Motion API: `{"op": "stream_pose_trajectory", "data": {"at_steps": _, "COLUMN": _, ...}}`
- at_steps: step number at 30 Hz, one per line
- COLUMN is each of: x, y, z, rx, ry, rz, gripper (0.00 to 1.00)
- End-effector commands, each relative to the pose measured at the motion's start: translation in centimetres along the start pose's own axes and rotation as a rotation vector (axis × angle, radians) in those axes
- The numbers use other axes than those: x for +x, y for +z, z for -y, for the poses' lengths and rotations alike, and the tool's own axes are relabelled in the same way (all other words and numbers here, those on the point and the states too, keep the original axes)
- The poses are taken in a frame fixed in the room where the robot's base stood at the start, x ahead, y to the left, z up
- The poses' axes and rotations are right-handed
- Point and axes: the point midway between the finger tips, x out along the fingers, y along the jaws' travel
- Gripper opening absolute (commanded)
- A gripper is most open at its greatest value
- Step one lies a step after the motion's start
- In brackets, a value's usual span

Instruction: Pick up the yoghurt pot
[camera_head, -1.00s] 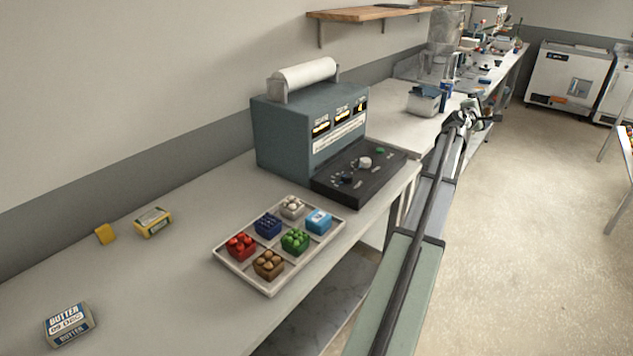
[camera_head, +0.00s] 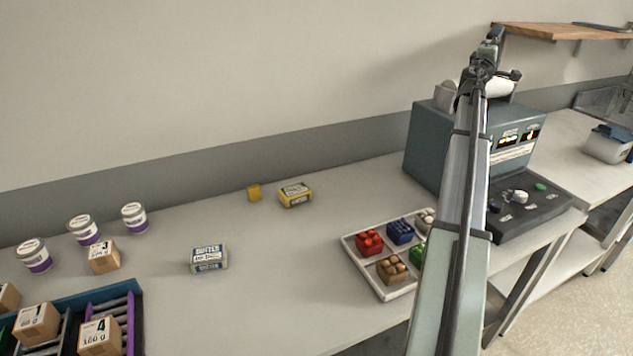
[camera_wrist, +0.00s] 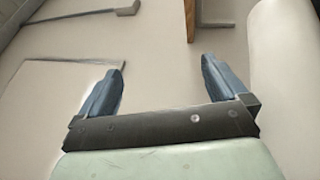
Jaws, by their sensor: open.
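Three white pots with purple bands, which look like yoghurt pots, stand upright at the left back of the counter: one at the far left (camera_head: 34,257), one in the middle (camera_head: 84,231) and one to the right (camera_head: 133,217). I cannot tell which one the task means. My gripper (camera_wrist: 162,66) is open in the wrist view, with nothing between its fingers. In the head view my arm reaches up in front of the scale machine, far to the right of the pots. No pot shows in the wrist view.
Small numbered boxes, one being (camera_head: 103,258), stand near the pots, with a divided rack (camera_head: 138,318) in front. A butter pack (camera_head: 209,259), a yellow pack (camera_head: 295,194) and a tray (camera_head: 352,256) of coloured blocks lie farther right. The teal machine (camera_head: 428,140) stands behind my arm.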

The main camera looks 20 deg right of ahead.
Motion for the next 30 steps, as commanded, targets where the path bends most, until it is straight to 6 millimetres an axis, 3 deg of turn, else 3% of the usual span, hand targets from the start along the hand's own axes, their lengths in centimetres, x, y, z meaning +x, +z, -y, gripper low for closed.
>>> {"op": "stream_pose_trajectory", "data": {"at_steps": 1, "x": -1.1, "y": -2.9, "z": -1.1, "rx": 0.02, "ry": 0.009, "rz": -0.033, "gripper": 0.99}}
{"op": "stream_pose_trajectory", "data": {"at_steps": 6, "x": -5.4, "y": -11.2, "z": -3.1, "rx": 0.051, "ry": 0.01, "rz": -0.135, "gripper": 0.99}}
{"op": "stream_pose_trajectory", "data": {"at_steps": 14, "x": -14.9, "y": -22.7, "z": -3.6, "rx": 0.003, "ry": -0.038, "rz": -0.308, "gripper": 0.99}}
{"op": "stream_pose_trajectory", "data": {"at_steps": 21, "x": -25.7, "y": -31.8, "z": -3.5, "rx": -0.082, "ry": -0.073, "rz": -0.501, "gripper": 0.99}}
{"op": "stream_pose_trajectory", "data": {"at_steps": 30, "x": -40.7, "y": -40.7, "z": -4.2, "rx": -0.195, "ry": -0.056, "rz": -0.77, "gripper": 0.99}}
